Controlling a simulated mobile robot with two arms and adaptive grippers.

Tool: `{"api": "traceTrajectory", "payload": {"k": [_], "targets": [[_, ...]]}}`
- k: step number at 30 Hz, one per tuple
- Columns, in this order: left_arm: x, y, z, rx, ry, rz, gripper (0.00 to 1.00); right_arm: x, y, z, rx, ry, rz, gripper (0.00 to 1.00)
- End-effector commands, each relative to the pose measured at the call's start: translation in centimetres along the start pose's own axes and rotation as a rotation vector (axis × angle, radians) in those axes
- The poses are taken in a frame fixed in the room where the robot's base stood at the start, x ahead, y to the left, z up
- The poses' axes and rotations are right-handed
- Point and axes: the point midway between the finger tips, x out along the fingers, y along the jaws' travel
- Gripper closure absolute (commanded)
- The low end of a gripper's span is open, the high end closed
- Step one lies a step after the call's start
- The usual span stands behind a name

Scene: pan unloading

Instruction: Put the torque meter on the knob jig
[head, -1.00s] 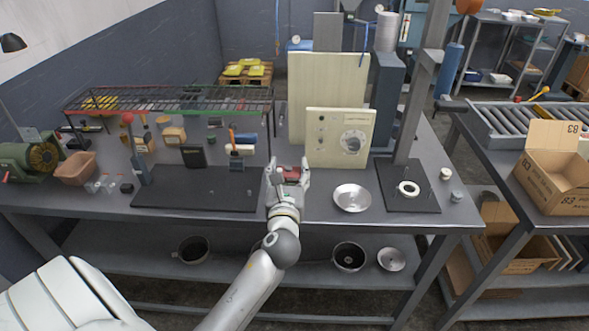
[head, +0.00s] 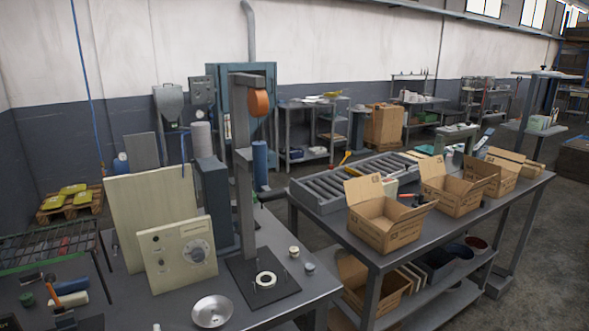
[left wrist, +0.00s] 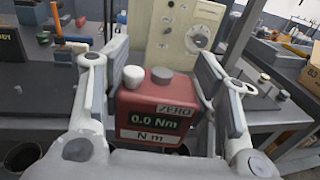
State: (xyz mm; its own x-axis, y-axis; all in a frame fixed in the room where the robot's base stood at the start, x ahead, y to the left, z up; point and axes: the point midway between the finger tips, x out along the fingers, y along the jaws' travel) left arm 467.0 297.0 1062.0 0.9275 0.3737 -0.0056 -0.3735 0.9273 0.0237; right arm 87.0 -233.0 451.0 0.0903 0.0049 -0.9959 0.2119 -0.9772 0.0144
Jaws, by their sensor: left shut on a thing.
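The torque meter (left wrist: 155,112) is a red box with a display reading 0.0 Nm, a ZERO label and two round knobs on top. My left gripper (left wrist: 152,78) is shut on it, one finger on each side, in the left wrist view. A cream panel with a round dial (head: 178,255) stands upright on the bench; it also shows beyond the meter in the left wrist view (left wrist: 180,28). I cannot tell for sure that this is the knob jig. The left gripper and meter are out of the head view. My right gripper is in neither view.
A silver dish (head: 212,311) lies in front of the panel. A dark base plate (head: 285,290) with a tall post and a white ring (head: 265,280) stands to the right. A roller conveyor (head: 350,183) and open cardboard boxes (head: 385,225) stand on another table.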

Motion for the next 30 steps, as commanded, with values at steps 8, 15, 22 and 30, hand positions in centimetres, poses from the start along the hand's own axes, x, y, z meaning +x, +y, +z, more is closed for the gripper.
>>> {"api": "traceTrajectory", "payload": {"k": [8,15,22,30], "targets": [[-7.5,-4.5,-2.0,-0.005,0.004,-0.248,0.77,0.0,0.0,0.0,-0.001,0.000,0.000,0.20],[-11.2,-6.4,-1.9,-0.019,-0.007,-0.363,0.77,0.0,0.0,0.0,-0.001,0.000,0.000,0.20],[-11.9,-6.8,-1.8,-0.022,-0.012,-0.386,0.77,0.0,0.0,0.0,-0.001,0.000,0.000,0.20],[-11.9,-6.8,-1.8,-0.024,-0.012,-0.384,0.77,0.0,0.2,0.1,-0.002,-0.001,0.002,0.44]]}}
